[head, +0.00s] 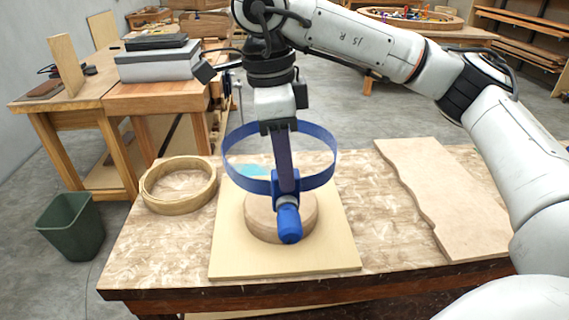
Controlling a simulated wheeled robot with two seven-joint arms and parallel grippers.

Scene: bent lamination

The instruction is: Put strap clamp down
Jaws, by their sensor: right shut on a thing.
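The strap clamp (288,222) is blue, with a wide band looped into a ring and a blue handle at its front. My right gripper (281,128) points down from above and is shut on the strap clamp at a dark bar rising from it. The handle shows in front of a round wooden block (262,226) on a pale square board (328,262). The band appears raised above the block and board. I cannot tell whether any part of the clamp touches the block. My left gripper is not in view.
A bent wood ring (153,203) lies at the left of the workbench (150,255). A wavy-edged board (425,190) lies at the right. A small teal patch (250,170) shows behind the band. A green bin (70,225) stands on the floor at left. The bench's front left is clear.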

